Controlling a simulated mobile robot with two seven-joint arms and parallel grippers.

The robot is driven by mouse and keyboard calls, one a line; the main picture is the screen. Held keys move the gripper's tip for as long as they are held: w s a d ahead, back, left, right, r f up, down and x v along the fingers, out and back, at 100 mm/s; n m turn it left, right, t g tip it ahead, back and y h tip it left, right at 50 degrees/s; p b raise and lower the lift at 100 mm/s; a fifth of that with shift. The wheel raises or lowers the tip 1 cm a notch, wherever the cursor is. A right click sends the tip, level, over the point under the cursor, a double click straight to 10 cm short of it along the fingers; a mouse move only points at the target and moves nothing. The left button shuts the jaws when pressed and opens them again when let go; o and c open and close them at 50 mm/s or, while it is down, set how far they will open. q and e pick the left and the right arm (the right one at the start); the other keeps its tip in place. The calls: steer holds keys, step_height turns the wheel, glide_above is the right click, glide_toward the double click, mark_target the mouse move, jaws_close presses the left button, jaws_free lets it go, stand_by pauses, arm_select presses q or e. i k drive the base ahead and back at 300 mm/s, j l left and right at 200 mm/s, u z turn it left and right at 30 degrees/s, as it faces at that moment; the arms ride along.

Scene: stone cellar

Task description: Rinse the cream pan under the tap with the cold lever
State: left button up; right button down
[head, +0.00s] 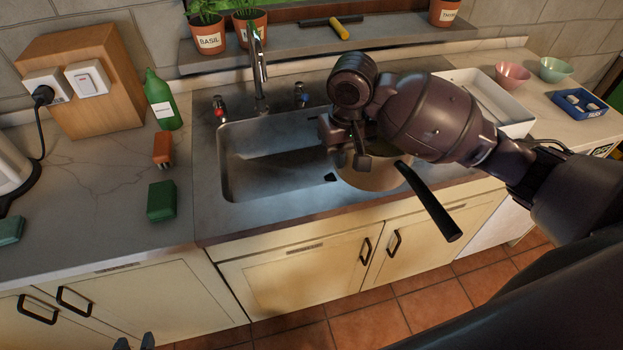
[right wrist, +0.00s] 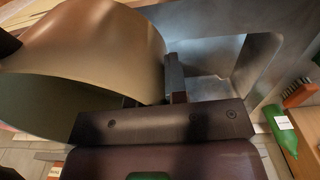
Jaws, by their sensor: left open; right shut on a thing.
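The cream pan (head: 375,175), with a long black handle (head: 430,203) pointing to the front right, is over the right front part of the sink. My right gripper (head: 347,150) is shut on its wall; the right wrist view shows the pan (right wrist: 85,45) beside the finger (right wrist: 175,78). My arm hides much of the pan's inside. The tap (head: 258,68) rises behind the sink (head: 270,185), left of the pan. The blue cold lever (head: 300,93) is right of the tap, the red lever (head: 220,108) left. My left gripper (head: 135,343) is open and empty at the bottom edge.
A green bottle (head: 160,100), an orange brush (head: 163,149) and a green block (head: 161,201) stand left of the sink. A white basin (head: 505,120) lies behind my right arm. Potted herbs line the sill. The left sink basin is clear.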

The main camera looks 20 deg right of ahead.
mark_target(299, 87)
steer(key=u, duration=1.1)
steer(key=k+l+u, duration=0.3)
steer(key=u, duration=0.2)
steer(key=k+l, duration=0.55)
